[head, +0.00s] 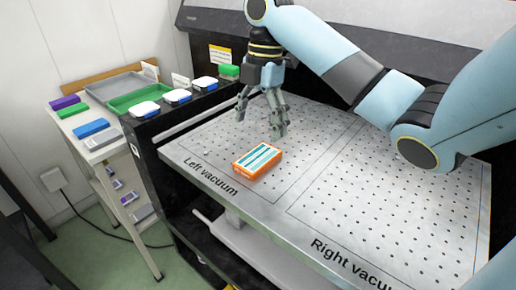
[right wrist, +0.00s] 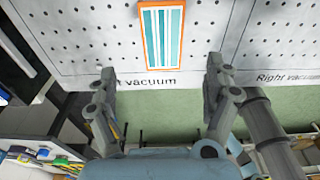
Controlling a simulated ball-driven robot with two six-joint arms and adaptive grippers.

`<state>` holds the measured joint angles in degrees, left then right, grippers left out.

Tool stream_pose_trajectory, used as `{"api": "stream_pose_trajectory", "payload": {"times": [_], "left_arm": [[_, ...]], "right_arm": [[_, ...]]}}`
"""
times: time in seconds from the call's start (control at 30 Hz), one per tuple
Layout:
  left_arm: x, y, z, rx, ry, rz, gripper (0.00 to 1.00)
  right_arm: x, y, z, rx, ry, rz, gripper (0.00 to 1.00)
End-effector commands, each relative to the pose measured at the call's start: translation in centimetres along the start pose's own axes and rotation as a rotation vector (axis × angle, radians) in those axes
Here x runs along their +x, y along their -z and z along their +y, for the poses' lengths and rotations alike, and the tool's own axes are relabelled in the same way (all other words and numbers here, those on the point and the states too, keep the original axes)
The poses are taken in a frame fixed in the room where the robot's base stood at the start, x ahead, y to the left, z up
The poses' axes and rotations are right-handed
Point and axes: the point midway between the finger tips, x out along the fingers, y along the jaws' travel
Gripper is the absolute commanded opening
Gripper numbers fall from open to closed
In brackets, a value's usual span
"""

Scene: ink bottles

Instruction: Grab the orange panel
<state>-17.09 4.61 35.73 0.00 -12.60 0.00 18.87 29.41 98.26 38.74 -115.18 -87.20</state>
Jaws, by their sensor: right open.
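The orange panel (head: 257,162) lies flat on the left vacuum area of the perforated metal table. Its top has teal and white stripes inside an orange rim. In the right wrist view the panel (right wrist: 161,33) is at the top, beyond the fingertips and roughly between them. My right gripper (head: 262,127) is above the table, just behind the panel in the head view. Its fingers are apart with nothing between them, as the right wrist view (right wrist: 160,82) also shows. My left gripper is not in view.
The perforated table (head: 385,215) is otherwise largely bare. Several white-and-blue boxes and a green box (head: 229,71) line the black ledge at its left. A side shelf holds a green tray (head: 140,97), a grey tray (head: 114,86) and coloured boxes.

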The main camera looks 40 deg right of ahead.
Motion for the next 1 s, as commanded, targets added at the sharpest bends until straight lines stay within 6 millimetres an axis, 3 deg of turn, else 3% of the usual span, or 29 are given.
{"api": "stream_pose_trajectory", "payload": {"times": [0.03, 0.13, 0.27, 0.53, 0.83, 1.0], "left_arm": [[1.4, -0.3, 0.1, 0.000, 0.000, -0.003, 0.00], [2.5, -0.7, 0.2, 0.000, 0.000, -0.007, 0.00], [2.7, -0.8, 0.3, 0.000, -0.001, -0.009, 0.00], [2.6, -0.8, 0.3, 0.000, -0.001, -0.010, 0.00], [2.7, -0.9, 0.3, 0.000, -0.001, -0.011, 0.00], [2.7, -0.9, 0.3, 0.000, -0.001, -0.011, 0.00]], "right_arm": [[1.6, -0.1, 0.0, 0.000, 0.002, 0.001, 0.85], [2.9, -0.1, 0.0, 0.001, 0.001, 0.000, 0.85], [3.6, -0.1, -0.1, 0.002, 0.001, 0.000, 0.85], [7.5, -0.3, -0.5, 0.002, 0.003, 0.002, 0.85], [8.2, -0.4, -0.5, 0.000, 0.001, -0.001, 0.85], [8.2, -0.4, -0.5, 0.000, 0.001, -0.001, 0.65]]}}
